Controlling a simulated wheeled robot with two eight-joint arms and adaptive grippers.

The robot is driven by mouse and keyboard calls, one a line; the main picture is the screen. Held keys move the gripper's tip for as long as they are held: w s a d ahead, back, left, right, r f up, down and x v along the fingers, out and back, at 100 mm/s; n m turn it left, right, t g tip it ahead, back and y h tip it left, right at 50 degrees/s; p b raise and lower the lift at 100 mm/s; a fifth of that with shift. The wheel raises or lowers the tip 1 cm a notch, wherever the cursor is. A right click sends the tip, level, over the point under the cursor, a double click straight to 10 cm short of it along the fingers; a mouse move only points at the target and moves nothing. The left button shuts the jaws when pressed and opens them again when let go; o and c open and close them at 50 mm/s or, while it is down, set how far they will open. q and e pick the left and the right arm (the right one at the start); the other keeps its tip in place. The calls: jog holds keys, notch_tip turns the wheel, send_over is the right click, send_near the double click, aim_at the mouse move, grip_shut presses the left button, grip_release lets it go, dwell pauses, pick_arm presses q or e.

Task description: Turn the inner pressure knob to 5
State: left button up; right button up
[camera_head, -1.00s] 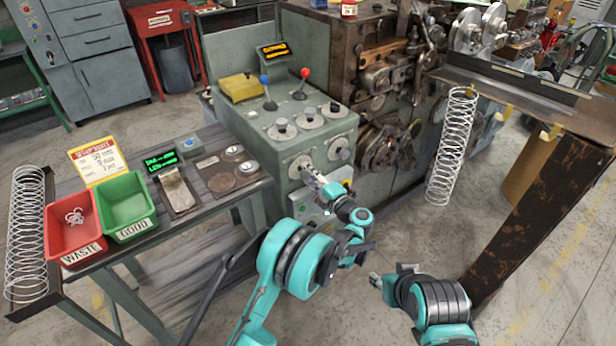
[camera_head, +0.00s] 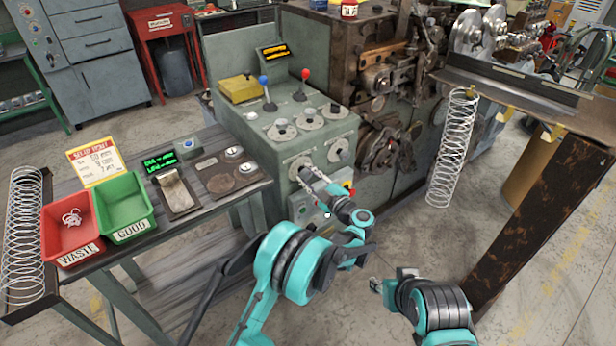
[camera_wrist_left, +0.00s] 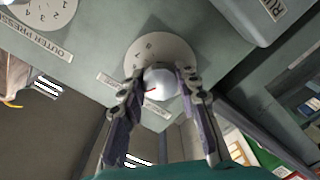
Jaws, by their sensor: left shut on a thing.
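The inner pressure knob is a pale round knob (camera_wrist_left: 164,84) on a light dial plate (camera_wrist_left: 182,50) in the left wrist view. A short red mark shows on the knob's lower left side; the dial's few visible digits are too small to read surely. In the head view this dial (camera_head: 293,166) is the left one on the console's front face. My left gripper (camera_head: 308,175) is at it, with its two fingers (camera_wrist_left: 162,82) shut on the knob from both sides. My right gripper (camera_head: 374,285) hangs in free air at lower right, its fingers too small to judge.
The outer pressure dial (camera_wrist_left: 42,22) is beside the held one; it also shows on the head view's right (camera_head: 338,152). A red button (camera_head: 348,188) sits close by. Levers and more dials top the console (camera_head: 245,120). A bench with red (camera_head: 70,250) and green bins stands left.

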dwell(0.4)
pick_arm(q)
jog(key=o, duration=1.2)
jog(key=shift+r, duration=0.1)
notch_tip(320, 180, up, 10)
jog(key=shift+f, duration=0.1)
